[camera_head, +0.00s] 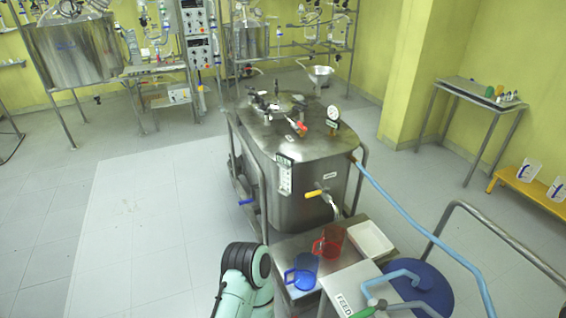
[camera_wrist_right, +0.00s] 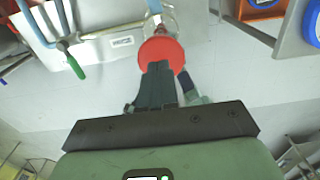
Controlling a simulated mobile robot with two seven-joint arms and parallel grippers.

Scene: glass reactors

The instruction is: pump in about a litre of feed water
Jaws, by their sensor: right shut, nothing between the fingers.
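A steel tank (camera_head: 300,195) stands in the middle of the head view, with a round gauge (camera_head: 333,112) and a yellow-handled tap (camera_head: 315,193). A blue hose (camera_head: 400,205) runs from its right side to the front right. A white unit labelled FEED (camera_head: 343,303) has blue pipes and a green handle (camera_head: 371,308); the handle also shows in the right wrist view (camera_wrist_right: 76,67). My right gripper (camera_wrist_right: 160,68) is shut and empty, its fingertips at a red disc (camera_wrist_right: 161,50) below a clear round part. Contact is unclear. My left gripper is out of view.
A blue drum (camera_head: 425,290) and a curved rail (camera_head: 500,247) are at the right. Left floor is clear.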

